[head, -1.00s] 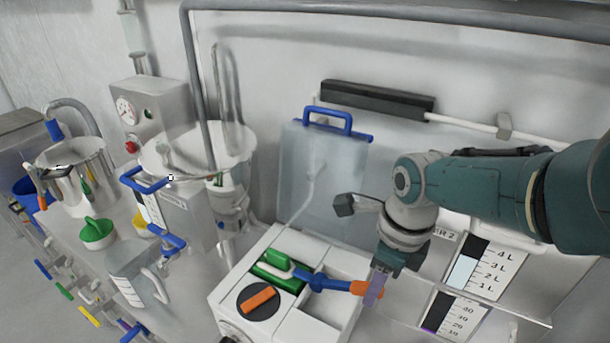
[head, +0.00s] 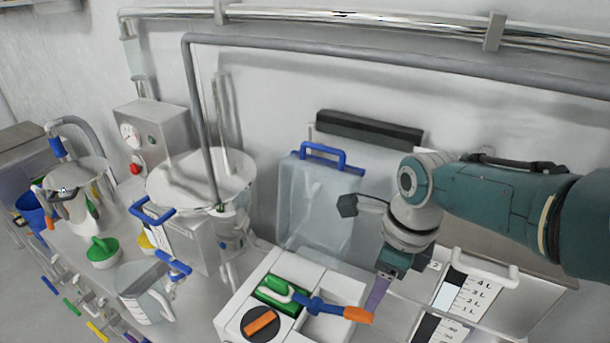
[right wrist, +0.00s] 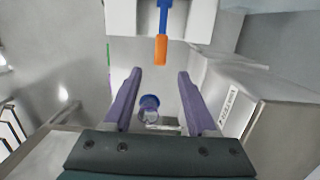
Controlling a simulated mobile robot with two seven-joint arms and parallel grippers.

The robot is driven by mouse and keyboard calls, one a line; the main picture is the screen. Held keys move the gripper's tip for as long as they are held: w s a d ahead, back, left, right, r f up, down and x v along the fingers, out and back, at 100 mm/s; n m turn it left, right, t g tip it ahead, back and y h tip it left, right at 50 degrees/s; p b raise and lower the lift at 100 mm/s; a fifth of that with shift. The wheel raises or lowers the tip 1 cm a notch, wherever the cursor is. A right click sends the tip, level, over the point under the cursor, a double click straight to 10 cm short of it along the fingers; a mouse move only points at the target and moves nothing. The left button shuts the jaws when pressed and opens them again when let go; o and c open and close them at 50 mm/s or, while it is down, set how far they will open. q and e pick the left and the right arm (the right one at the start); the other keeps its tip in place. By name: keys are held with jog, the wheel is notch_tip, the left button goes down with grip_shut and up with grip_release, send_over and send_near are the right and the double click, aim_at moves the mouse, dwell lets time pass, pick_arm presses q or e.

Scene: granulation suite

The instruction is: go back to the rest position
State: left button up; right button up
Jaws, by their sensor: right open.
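My right gripper (head: 377,297) hangs at the right end of the white compartment box, its purple fingers pointing down. In the right wrist view its fingers (right wrist: 159,75) are spread with nothing between them. A tool with a blue handle (head: 328,306) and orange tip (head: 357,314) lies across the box. The orange tip (right wrist: 160,50) shows just beyond the fingertips, apart from them. My left gripper is not in view.
The white box (head: 283,262) also holds a green-and-white item (head: 276,292) and an orange knob (head: 258,321). A clear blue-handled container (head: 318,205) stands behind. Graduated containers (head: 470,292) stand at right. Left are a clear jug (head: 140,290) and steel vessels.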

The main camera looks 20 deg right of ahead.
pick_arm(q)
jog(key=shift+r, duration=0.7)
pick_arm(e)
jog(key=shift+s+d+r, duration=0.1)
jog(key=shift+r, duration=0.75)
jog(key=s+a+r+n+t, duration=0.15)
jog(key=s+r+n, duration=0.35)
jog(key=n, duration=0.5)
jog(key=s+a+r+n, duration=0.3)
jog(key=s+n, duration=0.4)
jog(key=n, duration=0.2)
jog(key=s+a+r+n+t, duration=0.15)
jog(key=s+r+n, duration=0.35)
jog(key=n, duration=0.5)
pick_arm(q)
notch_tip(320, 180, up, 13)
jog(key=p, duration=1.4)
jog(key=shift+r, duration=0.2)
pick_arm(e)
notch_tip(320, 180, up, 14)
jog(key=s+n, duration=0.1)
jog(key=shift+s+a+f+h, duration=0.15)
jog(key=shift+s+a+h, duration=0.1)
jog(key=shift+a+h, duration=0.05)
